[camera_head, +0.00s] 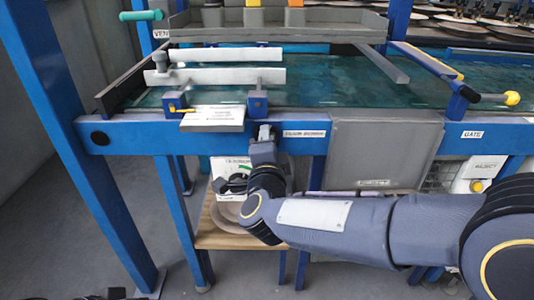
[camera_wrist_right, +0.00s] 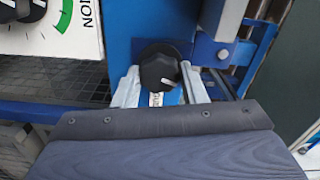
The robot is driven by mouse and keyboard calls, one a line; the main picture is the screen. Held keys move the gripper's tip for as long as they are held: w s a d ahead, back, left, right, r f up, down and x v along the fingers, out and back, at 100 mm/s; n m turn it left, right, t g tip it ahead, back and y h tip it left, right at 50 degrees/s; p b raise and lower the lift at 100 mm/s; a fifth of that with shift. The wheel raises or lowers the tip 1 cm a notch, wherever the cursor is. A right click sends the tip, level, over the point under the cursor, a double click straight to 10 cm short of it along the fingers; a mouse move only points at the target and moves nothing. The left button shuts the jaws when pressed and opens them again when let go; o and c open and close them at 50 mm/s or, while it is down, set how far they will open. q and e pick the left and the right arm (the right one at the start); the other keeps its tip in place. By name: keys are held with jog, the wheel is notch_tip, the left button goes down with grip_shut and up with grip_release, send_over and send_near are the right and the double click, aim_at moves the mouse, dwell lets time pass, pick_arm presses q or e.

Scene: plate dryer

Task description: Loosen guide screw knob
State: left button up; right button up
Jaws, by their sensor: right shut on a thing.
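The guide screw knob (camera_wrist_right: 158,66) is black with a white mark and sits on a blue upright face in the right wrist view. My right gripper (camera_wrist_right: 161,84) has its pale fingers on either side of the knob and is shut on it. In the head view my right gripper (camera_head: 264,133) is at the front blue rail, below the guide bars, and hides the knob. My left gripper is not in view.
A grey panel (camera_head: 384,150) hangs right of my gripper. Pale guide bars (camera_head: 228,76) lie over the teal belt (camera_head: 330,94). A dial panel (camera_wrist_right: 62,28) is at upper left in the wrist view. A wooden shelf (camera_head: 222,238) stands below.

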jog(key=shift+f+m+b, duration=0.1)
jog(key=shift+m+b, duration=0.45)
jog(key=shift+m, duration=0.15)
jog(key=o, duration=1)
jog(key=s+p, duration=0.2)
jog(key=s, duration=0.6)
jog(key=shift+w, duration=0.1)
